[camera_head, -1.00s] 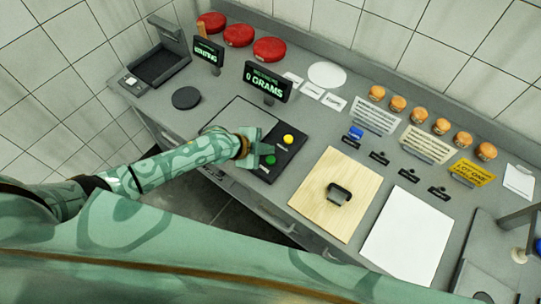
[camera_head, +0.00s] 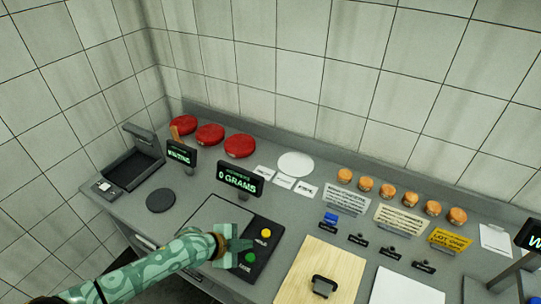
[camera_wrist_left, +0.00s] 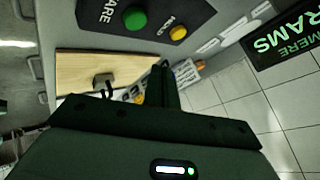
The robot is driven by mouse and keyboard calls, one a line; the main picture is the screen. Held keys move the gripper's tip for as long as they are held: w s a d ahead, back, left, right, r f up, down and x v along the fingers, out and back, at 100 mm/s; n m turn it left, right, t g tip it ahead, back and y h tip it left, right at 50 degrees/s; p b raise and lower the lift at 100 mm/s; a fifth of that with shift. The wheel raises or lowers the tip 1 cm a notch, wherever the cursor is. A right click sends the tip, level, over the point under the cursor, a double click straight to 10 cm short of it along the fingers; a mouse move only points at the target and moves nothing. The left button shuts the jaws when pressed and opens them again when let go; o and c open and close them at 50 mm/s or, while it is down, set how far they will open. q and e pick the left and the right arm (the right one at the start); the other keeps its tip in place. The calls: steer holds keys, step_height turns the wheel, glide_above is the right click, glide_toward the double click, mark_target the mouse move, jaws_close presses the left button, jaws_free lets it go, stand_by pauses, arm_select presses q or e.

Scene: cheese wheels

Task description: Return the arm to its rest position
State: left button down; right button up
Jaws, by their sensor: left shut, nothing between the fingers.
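My left gripper (camera_head: 236,245) is shut and empty. It hangs over the scale's button panel (camera_head: 262,262), close to the green button (camera_head: 249,258) and the yellow button (camera_head: 266,233). I cannot tell whether it touches the panel. In the left wrist view the gripper's dark fingers (camera_wrist_left: 160,88) point toward the wall, with the green button (camera_wrist_left: 135,18) and yellow button (camera_wrist_left: 178,33) beyond. The scale display (camera_head: 240,179) reads 0 GRAMS. My right gripper is not in view.
Red cheese wheels (camera_head: 240,145) stand at the back left. Small orange cheeses (camera_head: 388,191) line the back right. A cutting board (camera_head: 300,268) with a dark handled tool (camera_head: 323,286) lies right of the scale. A second display (camera_head: 181,153) reads WAITING. A black disc (camera_head: 160,200) lies on the left.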

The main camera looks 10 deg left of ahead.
arm_select(q)
steer(key=s+d+r+n+y, duration=0.25)
steer(key=s+r, duration=0.35)
steer(key=s, duration=0.3)
steer(key=s+a+r+n+y, duration=0.4)
steer(key=a, duration=0.5)
steer(key=s+a+r+n+y, duration=0.4)
steer(key=s+a+r, duration=0.1)
steer(key=a, duration=0.4)
steer(key=s+d+f+g+h+b, duration=0.1)
steer(key=s+d+f+g+b, duration=0.35)
steer(key=f, duration=1.65)
steer(key=s+f+t+h+b, duration=0.2)
steer(key=f+b, duration=0.5)
steer(key=f, duration=1.4)
steer(key=s+f+n+g+h+b, duration=0.1)
steer(key=s+f+n+g+b, duration=0.2)
steer(key=s+f, duration=1.5)
steer(key=b, duration=0.4)
steer(key=shift+f+n, duration=0.35)
